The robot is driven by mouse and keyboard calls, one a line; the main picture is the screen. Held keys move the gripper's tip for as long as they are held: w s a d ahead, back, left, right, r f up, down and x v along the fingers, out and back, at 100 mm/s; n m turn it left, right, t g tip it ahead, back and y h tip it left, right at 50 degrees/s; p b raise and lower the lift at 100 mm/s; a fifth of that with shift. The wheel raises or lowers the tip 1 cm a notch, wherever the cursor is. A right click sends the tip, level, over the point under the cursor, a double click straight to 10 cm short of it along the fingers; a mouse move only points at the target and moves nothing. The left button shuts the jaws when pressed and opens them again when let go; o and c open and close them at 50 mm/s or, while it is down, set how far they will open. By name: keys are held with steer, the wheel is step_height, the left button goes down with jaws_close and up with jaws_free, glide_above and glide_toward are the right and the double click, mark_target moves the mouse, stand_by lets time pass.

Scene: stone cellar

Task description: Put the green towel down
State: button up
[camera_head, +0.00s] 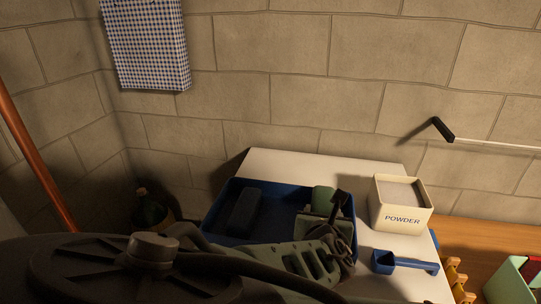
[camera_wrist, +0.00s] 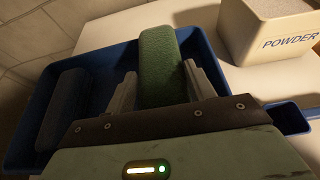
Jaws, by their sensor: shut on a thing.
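The green towel (camera_wrist: 162,65) is a rolled or folded bundle between the two fingers of my gripper (camera_wrist: 158,88), which is shut on it. In the head view the towel (camera_head: 323,196) shows only in part, behind my gripper (camera_head: 328,220). Both are over the right part of a blue tray (camera_wrist: 88,50) on a white top. I cannot tell whether the towel touches the tray floor. A dark blue folded cloth (camera_head: 244,209) lies in the left part of the tray, apart from the green towel; it also shows in the wrist view (camera_wrist: 64,108).
A cream POWDER box (camera_head: 401,218) and a blue scoop (camera_head: 404,263) are right of the blue tray. The white top (camera_head: 330,167) is bare behind the tray. A dark bottle (camera_head: 150,210) stands at the left. A checked cloth (camera_head: 146,45) hangs on the stone wall.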

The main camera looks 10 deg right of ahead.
steer(key=shift+f, duration=0.45)
steer(key=shift+r, duration=0.15)
steer(key=shift+f, duration=0.45)
steer(key=shift+f, duration=0.15)
steer(key=o, duration=1)
